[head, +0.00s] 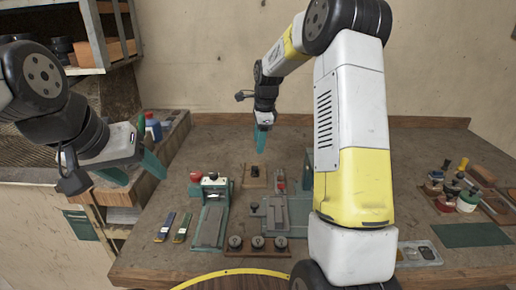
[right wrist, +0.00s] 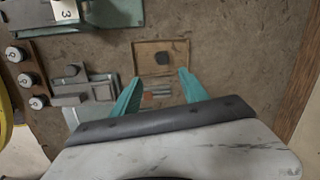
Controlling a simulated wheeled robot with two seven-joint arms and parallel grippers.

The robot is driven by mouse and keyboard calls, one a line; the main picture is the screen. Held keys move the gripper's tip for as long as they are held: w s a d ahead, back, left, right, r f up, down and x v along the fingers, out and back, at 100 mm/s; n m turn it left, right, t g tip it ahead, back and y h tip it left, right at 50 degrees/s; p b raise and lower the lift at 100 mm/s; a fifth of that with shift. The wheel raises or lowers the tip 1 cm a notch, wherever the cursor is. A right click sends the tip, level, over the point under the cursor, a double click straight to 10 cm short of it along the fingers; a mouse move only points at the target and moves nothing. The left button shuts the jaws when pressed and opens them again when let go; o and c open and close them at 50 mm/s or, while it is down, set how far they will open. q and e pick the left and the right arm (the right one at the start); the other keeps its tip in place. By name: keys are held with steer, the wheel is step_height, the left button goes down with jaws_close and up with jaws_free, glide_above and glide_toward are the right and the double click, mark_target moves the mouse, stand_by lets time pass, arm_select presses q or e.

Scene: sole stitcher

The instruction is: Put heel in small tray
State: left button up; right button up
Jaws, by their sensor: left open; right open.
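The small tray (head: 247,184) is a shallow wooden frame near the back middle of the bench. It also shows in the right wrist view (right wrist: 139,71). A small dark block that looks like the heel (right wrist: 162,58) lies inside the tray's rim, a little right of its centre; it shows as a dark spot in the head view (head: 255,171). My right gripper (head: 260,142) points down above the bench near the tray. Its teal fingers (right wrist: 161,78) are apart with nothing between them. My left gripper (head: 132,170) is open and empty at the left, over the bench's left side.
A green stitching fixture (head: 209,225) stands left of the tray, beside two coloured strips (head: 172,227). A wooden rack with round knobs (head: 257,247) lies in front. Bare bench surrounds the tray's back.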

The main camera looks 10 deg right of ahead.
steer(key=s+r+n+t, duration=0.2)
steer(key=s+r+n, duration=0.8)
steer(key=s+r, duration=0.6)
steer(key=s+f+n+t+y, duration=0.1)
steer(key=s+n, duration=0.7)
steer(key=s, duration=0.9)
steer(key=shift+s+a+f+n+t, duration=0.2)
steer(key=shift+a+f+n+t, duration=0.2)
steer(key=shift+f+t, duration=0.3)
